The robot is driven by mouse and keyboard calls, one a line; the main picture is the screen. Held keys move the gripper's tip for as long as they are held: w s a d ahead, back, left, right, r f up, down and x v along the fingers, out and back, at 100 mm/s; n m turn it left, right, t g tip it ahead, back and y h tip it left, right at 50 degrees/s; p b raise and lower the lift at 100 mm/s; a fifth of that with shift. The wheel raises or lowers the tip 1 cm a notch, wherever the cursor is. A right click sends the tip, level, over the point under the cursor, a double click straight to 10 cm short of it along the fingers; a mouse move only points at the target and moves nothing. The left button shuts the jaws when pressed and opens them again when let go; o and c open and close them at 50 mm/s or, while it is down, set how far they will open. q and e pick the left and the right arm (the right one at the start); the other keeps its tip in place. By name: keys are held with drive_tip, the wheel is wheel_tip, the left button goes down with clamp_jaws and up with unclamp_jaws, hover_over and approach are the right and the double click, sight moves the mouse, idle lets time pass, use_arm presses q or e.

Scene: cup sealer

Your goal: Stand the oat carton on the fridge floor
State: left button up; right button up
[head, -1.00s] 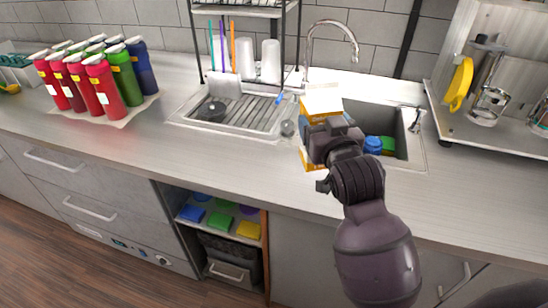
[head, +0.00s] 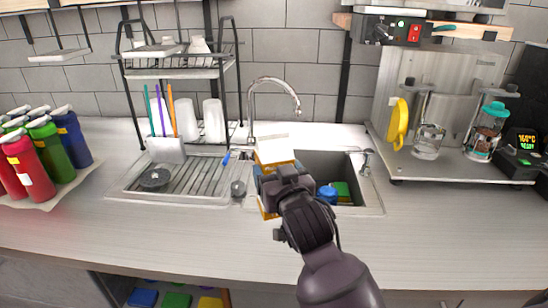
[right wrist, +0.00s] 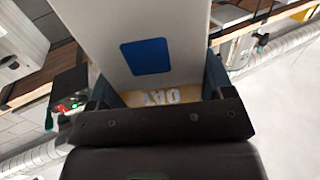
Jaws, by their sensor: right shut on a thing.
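The oat carton (head: 275,155) is white on top with orange and blue sides, and it is held upright above the counter in front of the sink. My right gripper (head: 277,183) is shut on it and hides much of its front. In the right wrist view the carton (right wrist: 150,50) fills the middle, with a blue square and part of the lettering "OAT" showing between the fingers of the gripper (right wrist: 160,92). My left gripper is not in view. No fridge shows in these frames.
The sink (head: 358,185) holds a blue item and a green sponge. A drying rack (head: 180,70) stands behind the drainboard (head: 190,180). Several bottles (head: 40,150) stand at the left, a machine (head: 440,110) at the right. The front counter (head: 150,230) is clear.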

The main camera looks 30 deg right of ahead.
wheel_tip(320, 180, down, 11)
drive_tip(key=shift+f+b, duration=0.15)
drive_tip(key=shift+b, duration=0.5)
drive_tip(key=shift+f, duration=0.1)
drive_tip(key=o, duration=1.4)
drive_tip(key=shift+f, duration=0.15)
drive_tip(key=shift+c, duration=0.2)
drive_tip(key=o, duration=0.4)
